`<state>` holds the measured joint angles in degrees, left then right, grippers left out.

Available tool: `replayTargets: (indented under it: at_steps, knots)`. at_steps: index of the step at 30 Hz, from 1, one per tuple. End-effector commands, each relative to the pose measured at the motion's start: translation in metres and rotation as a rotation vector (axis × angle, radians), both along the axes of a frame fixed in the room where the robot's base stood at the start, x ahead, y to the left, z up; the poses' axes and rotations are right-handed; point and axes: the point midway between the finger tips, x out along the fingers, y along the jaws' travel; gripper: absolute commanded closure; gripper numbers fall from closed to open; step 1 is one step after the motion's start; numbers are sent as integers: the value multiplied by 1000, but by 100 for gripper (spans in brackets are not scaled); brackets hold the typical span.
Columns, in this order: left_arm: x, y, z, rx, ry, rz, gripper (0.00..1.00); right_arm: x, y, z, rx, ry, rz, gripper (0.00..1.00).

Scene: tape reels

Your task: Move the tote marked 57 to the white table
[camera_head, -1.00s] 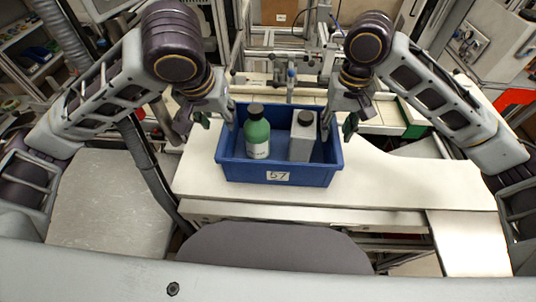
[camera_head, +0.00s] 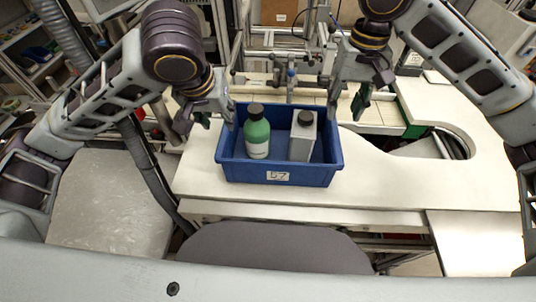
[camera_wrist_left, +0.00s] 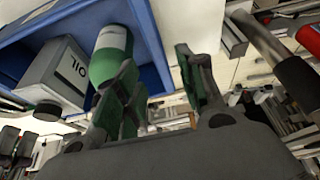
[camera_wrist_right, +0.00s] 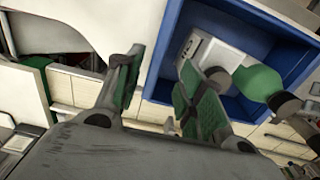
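The blue tote (camera_head: 225,168) marked 57 sits upright on the pale table. It holds a green bottle (camera_head: 258,138) and a light grey container (camera_head: 302,140) with a dark cap. My left gripper (camera_head: 208,115) is open at the tote's left side. In the left wrist view its fingers (camera_wrist_left: 160,75) appear on either side of the tote wall (camera_wrist_left: 152,42); contact cannot be told. My right gripper (camera_head: 348,104) is open near the tote's back right corner. In the right wrist view its fingers (camera_wrist_right: 162,90) are spread, with the tote wall (camera_wrist_right: 163,50) appearing between them.
The pale table (camera_head: 420,185) is clear to the tote's right and has a curved cutout further right. A metal frame with equipment (camera_head: 290,75) stands behind the tote. A grey surface (camera_head: 105,200) lies at the left. A dark seat (camera_head: 275,248) is in front.

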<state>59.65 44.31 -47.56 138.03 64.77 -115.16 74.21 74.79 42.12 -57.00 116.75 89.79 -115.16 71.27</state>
Motion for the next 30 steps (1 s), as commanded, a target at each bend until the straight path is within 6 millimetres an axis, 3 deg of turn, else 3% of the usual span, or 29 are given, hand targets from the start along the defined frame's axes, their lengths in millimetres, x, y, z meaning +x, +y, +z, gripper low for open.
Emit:
replayTargets:
  at_steps: [12,30]
  knots:
    - [0,0,0,0,0,0,61,1,0,26,-1,-1,-2,61]
    - [0,0,0,0,0,0,61,0,0,29,0,0,-1,61]
